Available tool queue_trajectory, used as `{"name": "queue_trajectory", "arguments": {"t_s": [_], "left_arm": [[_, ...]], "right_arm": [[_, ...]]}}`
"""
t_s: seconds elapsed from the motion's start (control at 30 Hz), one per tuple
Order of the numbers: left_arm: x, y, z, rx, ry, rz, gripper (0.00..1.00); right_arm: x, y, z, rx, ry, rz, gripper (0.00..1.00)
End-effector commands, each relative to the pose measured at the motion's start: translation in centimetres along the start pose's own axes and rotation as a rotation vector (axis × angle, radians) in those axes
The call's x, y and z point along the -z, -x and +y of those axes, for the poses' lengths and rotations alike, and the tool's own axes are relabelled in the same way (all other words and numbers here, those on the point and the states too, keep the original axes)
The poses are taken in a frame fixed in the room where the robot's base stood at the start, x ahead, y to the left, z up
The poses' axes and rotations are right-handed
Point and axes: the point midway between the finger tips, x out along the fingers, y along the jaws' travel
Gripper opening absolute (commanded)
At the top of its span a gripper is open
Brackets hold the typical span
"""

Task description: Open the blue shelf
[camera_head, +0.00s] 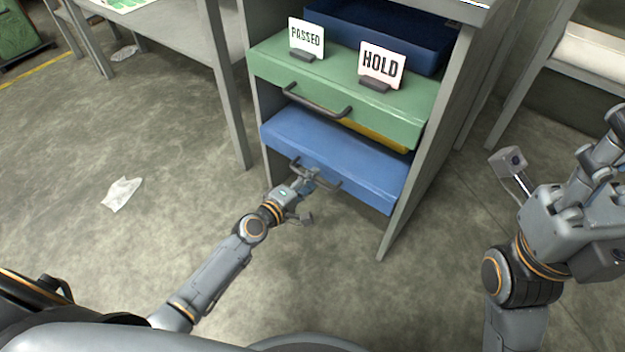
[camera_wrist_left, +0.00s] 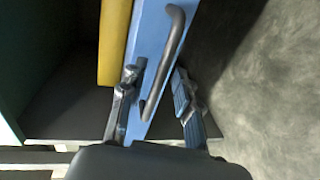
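The blue shelf (camera_head: 335,155) is a drawer-like front low in the grey cabinet, below a green one, with a dark bar handle (camera_head: 328,184). Its blue front (camera_wrist_left: 150,50) and the handle (camera_wrist_left: 174,45) also show in the left wrist view. My left gripper (camera_head: 312,178) is at the handle. In the left wrist view its fingers (camera_wrist_left: 155,85) are spread, one on each side of the bar, with a gap on the right side. My right gripper (camera_head: 602,150) is raised at the right, away from the cabinet; its fingertips are not clear.
The green drawer (camera_head: 390,112) above carries a PASSED sign (camera_head: 306,37) and a HOLD sign (camera_head: 382,66). The floor before the cabinet is clear, with crumpled paper (camera_head: 121,193) at left. Tables stand on both sides.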

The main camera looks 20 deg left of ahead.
Motion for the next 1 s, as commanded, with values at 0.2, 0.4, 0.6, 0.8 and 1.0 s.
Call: {"name": "queue_trajectory", "arguments": {"t_s": [0.2, 0.4, 0.6, 0.8, 1.0], "left_arm": [[-0.05, -1.18, -0.01, 0.0, 0.0, -0.001, 0.32], [-0.06, -1.18, 0.0, 0.0, 0.0, -0.001, 0.32], [-0.05, -1.17, 0.0, 0.0, 0.0, -0.001, 0.0], [-0.04, -1.15, -0.01, 0.0, 0.0, -0.001, 0.0], [0.09, -1.2, -0.06, 0.001, 0.0, 0.0, 0.0]], "right_arm": [[0.02, -0.12, -0.05, 0.004, 0.001, 0.006, 0.4], [0.18, -0.38, -0.06, 0.006, 0.001, 0.016, 0.4], [0.19, -0.38, -0.04, 0.005, 0.001, 0.016, 0.4], [0.16, -0.32, -0.02, 0.003, 0.001, 0.014, 0.4], [0.11, -0.17, -0.02, 0.002, 0.001, 0.011, 0.4]]}}
